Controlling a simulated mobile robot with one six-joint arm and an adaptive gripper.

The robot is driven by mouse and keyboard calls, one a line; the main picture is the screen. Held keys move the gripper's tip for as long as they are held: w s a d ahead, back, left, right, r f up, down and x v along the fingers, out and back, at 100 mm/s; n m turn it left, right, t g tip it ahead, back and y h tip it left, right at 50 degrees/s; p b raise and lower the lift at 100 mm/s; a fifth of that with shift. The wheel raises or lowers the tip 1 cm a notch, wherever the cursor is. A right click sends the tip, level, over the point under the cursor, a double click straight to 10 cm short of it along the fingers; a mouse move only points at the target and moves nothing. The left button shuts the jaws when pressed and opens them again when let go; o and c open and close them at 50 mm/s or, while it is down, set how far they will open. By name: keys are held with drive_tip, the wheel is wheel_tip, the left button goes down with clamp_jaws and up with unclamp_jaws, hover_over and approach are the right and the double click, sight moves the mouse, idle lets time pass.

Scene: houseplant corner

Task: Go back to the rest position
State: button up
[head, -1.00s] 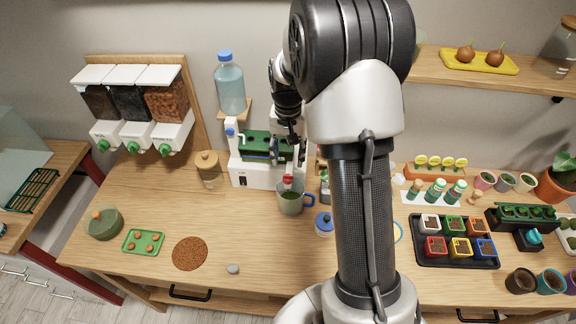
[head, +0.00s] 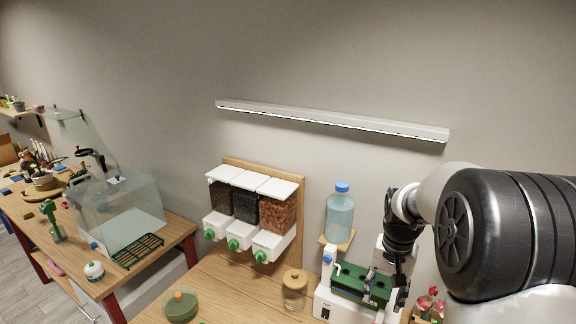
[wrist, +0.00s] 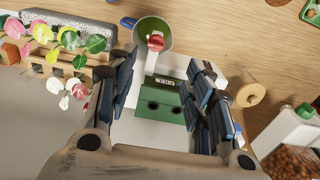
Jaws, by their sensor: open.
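My gripper (head: 399,288) is at the right of the head view, in front of the white and green machine (head: 352,288), with the arm coming in from the right. In the wrist view my gripper (wrist: 163,76) is open, with its two dark padded fingers apart and nothing between them. The machine's green part (wrist: 163,104) shows beyond and between the fingers. A green mug (wrist: 153,28) stands past the fingertips, below a red-tipped spout (wrist: 156,42).
A clear blue-capped bottle (head: 340,213) stands behind the machine. A lidded jar (head: 294,290) and a three-bin dispenser (head: 252,210) are to its left. A planter with pink and green leaves (wrist: 62,62) is near my fingers. A glass tank (head: 120,210) stands on the left table.

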drive_tip(key=s+a+r+n+t+b, duration=0.2)
drive_tip(key=s+a+r+n+b, duration=0.15)
drive_tip(key=s+a+r, duration=0.55)
drive_tip(key=s+a+f+n+t+b, duration=0.1)
drive_tip(key=s+a+f+b, duration=0.1)
drive_tip(key=s, duration=0.6)
drive_tip(key=s+a+f+n+t+b, duration=0.1)
drive_tip(key=s+a+f+n+b, duration=0.1)
drive_tip(key=s, duration=0.6)
drive_tip(key=shift+f+b, duration=0.3)
drive_tip(key=shift+f, duration=0.4)
